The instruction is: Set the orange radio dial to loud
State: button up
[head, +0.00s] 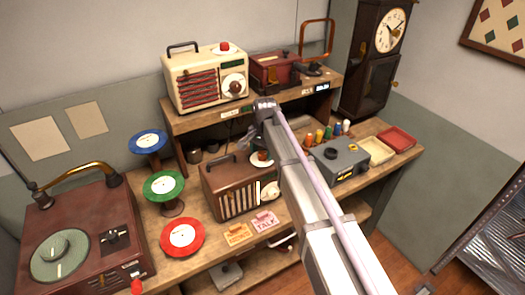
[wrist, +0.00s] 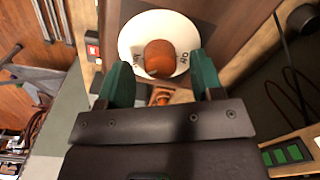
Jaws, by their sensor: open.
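The orange dial (wrist: 160,58) is a round knob on a cream disc with dark lettering, fixed to a brown panel in the wrist view. The lettering is partly covered and too small to read surely. My gripper (wrist: 161,68) is open, with one green finger to each side of the knob in the picture and gaps on both sides; the depth between them is unclear. In the head view the brown radio (head: 229,195) stands on the bench below the shelf. My arm covers part of its right side, and the gripper is hard to make out there.
A cream radio (head: 205,82) and a dark red box (head: 275,70) stand on the shelf above. Record stands and a red turntable (head: 85,225) are at left. A grey box (head: 340,160) and trays are at right. Small cards (head: 237,234) lie in front of the radio.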

aim_at(264, 155)
notch_tip(264, 155, up, 10)
jog(key=p, duration=0.8)
jog(key=shift+s+d+f, duration=0.15)
jog(key=shift+d, duration=0.05)
jog(key=s+d+f+n+b, duration=0.3)
jog(key=s+d+f+b, duration=0.3)
jog(key=s+d, duration=0.4)
jog(key=s+d+f+n+b, duration=0.3)
jog(key=s+d+f+b, duration=0.4)
jog(key=s, duration=0.9)
jog(key=d, duration=0.3)
jog(key=shift+s+d+f+h, duration=0.25)
jog(key=shift+f+h, duration=0.05)
